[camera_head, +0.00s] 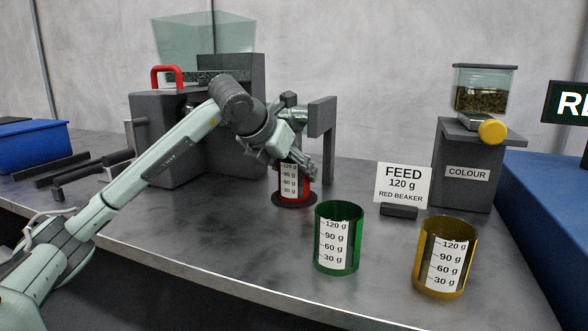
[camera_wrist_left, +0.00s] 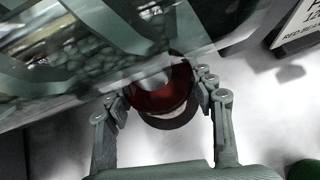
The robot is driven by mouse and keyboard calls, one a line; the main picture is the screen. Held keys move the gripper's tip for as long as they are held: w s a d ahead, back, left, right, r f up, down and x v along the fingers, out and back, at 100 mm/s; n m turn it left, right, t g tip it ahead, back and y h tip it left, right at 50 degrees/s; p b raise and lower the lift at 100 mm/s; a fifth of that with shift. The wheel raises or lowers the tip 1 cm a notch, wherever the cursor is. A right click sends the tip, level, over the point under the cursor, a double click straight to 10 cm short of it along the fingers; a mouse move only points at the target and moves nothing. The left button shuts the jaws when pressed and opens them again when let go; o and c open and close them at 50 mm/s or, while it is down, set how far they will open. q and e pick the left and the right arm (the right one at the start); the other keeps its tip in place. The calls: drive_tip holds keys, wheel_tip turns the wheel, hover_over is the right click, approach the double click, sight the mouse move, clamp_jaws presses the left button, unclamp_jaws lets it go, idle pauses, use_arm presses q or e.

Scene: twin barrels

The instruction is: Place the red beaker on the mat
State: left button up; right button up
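The red beaker (camera_head: 293,184), with a white scale label, stands upright on a dark round mat (camera_head: 280,202) on the metal bench. My left gripper (camera_head: 300,168) is above it with its fingers down by the rim, covering the upper part. In the left wrist view, the red beaker (camera_wrist_left: 160,98) lies between the two fingertips of my left gripper (camera_wrist_left: 160,95), which are apart with narrow gaps at its sides. The dark edge of the mat (camera_wrist_left: 170,123) shows below it. My right gripper is in neither view.
A green beaker (camera_head: 338,240) and a yellow beaker (camera_head: 446,258) stand near the front edge. A feed sign (camera_head: 402,185) stands behind them. A grey dispenser (camera_head: 232,130) with a clear hopper is behind the mat. A colour dispenser (camera_head: 465,165) stands at right.

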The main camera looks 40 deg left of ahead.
use_arm(q)
drive_tip(key=o, duration=0.4)
drive_tip(key=shift+r, duration=0.15)
drive_tip(key=v, duration=1.2)
